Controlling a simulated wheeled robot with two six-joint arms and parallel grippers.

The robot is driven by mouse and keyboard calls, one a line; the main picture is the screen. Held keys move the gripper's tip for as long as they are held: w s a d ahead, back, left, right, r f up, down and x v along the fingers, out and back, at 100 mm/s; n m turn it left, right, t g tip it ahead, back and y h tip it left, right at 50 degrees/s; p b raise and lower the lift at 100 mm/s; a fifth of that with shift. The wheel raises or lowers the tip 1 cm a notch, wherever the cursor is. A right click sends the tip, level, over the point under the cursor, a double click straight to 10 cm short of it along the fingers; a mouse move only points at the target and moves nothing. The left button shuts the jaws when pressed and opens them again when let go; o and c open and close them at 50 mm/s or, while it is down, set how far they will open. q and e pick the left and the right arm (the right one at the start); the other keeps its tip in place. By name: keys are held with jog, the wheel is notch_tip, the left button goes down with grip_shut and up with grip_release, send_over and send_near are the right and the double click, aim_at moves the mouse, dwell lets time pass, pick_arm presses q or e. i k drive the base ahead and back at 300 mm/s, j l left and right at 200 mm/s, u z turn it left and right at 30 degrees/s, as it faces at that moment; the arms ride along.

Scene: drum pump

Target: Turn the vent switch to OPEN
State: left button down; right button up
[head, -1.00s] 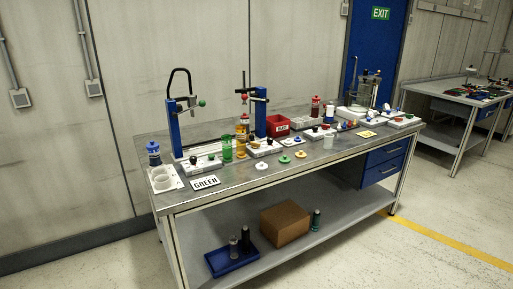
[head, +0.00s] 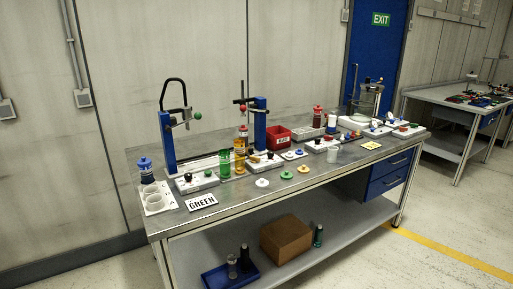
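Several white control boxes with small knobs stand on the metal workbench (head: 235,197). One box (head: 197,183) is in front of the left blue press stand, and another box (head: 262,164) is in front of the second blue stand. A third box (head: 322,146) is right of the red bin. A white box with a red knob (head: 408,132) is at the right end, by a glass vessel (head: 369,99). I cannot tell which knob is the vent switch, and no OPEN label or switch position is readable at this distance. Neither of my grippers is in view.
The lower shelf holds a cardboard box (head: 286,237) and a blue tray (head: 222,281). Floor in front is clear. A second bench (head: 437,115) stands right.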

aim_at(253, 159)
jog(key=i+j, duration=0.1)
jog(key=i, duration=0.5)
jog(key=i+j, duration=0.15)
jog(key=i, duration=0.4)
jog(key=z, duration=1.25)
